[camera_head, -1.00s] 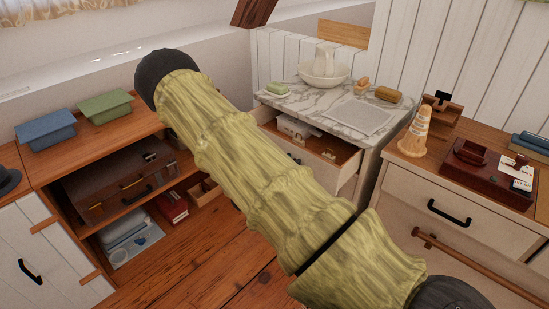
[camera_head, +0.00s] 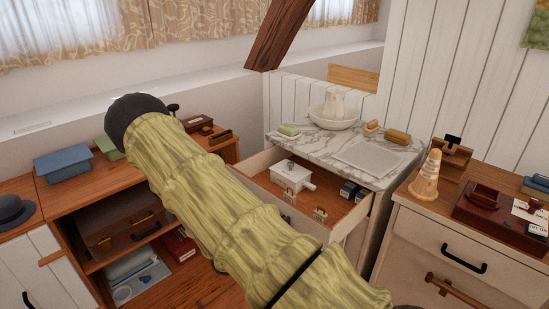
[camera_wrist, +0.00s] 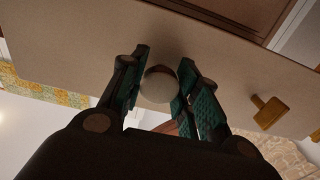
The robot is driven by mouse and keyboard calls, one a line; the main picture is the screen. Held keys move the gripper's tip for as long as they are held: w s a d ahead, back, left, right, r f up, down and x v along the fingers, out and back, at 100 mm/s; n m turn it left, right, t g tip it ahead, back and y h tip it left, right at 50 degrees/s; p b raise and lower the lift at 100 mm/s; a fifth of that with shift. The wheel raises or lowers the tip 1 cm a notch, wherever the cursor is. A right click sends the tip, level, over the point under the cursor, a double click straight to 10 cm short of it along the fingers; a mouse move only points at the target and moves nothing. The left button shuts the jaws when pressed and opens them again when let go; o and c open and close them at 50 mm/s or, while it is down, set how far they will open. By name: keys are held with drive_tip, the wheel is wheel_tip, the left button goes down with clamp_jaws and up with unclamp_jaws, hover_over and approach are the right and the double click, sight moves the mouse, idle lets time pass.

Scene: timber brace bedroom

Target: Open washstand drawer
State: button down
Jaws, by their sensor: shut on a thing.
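The washstand has a grey-veined marble top (camera_head: 345,137), and its drawer (camera_head: 345,207) is pulled well out in the head view. Inside the drawer are a white lidded box (camera_head: 291,173) and small dark items (camera_head: 350,190). In the wrist view, my gripper (camera_wrist: 163,62) is shut on a pale round knob (camera_wrist: 158,88) on the beige drawer front (camera_wrist: 85,55). My gripper is hidden in the head view.
A pitcher and basin (camera_head: 333,112), soap and brushes stand on the washstand. A cabinet with a black handle (camera_head: 463,258) stands close on the right, holding an orange cone-shaped object (camera_head: 426,177). An open wooden shelf unit (camera_head: 75,190) is at left.

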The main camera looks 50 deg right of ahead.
drive_tip(key=c, duration=1)
unclamp_jaws()
drive_tip(key=shift+a, duration=0.15)
drive_tip(key=w+a, duration=0.1)
drive_tip(key=a, duration=1)
drive_tip(key=shift+a, duration=0.35)
drive_tip(key=shift+f, duration=0.1)
